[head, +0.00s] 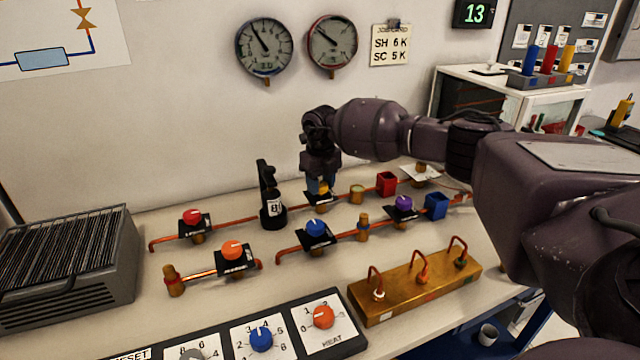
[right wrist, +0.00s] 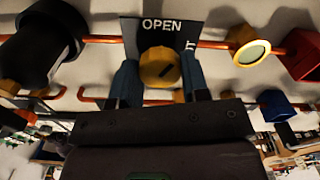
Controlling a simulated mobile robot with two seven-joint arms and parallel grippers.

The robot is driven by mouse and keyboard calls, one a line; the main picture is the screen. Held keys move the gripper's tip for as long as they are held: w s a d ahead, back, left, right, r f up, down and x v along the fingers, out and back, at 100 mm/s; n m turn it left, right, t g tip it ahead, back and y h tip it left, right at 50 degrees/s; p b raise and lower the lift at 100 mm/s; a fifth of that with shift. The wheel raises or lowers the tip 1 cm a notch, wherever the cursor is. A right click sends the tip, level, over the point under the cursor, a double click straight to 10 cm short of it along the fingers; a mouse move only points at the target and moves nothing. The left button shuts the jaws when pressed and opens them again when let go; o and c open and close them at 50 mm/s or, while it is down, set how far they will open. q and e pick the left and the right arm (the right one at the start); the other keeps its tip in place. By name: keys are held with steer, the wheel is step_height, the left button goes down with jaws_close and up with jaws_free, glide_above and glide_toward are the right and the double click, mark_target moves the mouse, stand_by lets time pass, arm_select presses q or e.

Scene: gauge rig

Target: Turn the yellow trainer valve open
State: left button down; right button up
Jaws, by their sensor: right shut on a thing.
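The yellow trainer valve's round knob (right wrist: 160,68) sits between the two fingers of my right gripper (right wrist: 161,80) in the right wrist view. A dark slot marks the knob's face. Its black plate (right wrist: 160,30) reads OPEN above the knob, with another label partly visible at its right. In the head view my right gripper (head: 320,178) points down from above onto the valve, shut on the knob, and mostly hides it; a bit of yellow (head: 318,187) shows. My left gripper is not in view.
A dark upright fitting (head: 270,195) stands just left of the valve. A red valve (head: 193,217), an orange valve (head: 233,250), a blue valve (head: 316,228) and a purple valve (head: 403,203) sit on copper pipes nearby. A brass block (head: 415,288) lies in front.

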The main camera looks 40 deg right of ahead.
steer(key=n, duration=0.4)
steer(key=shift+b, duration=0.35)
steer(key=shift+n, duration=1.2)
steer(key=o, duration=0.9)
steer(key=shift+o, duration=0.2)
steer(key=shift+r, duration=0.1)
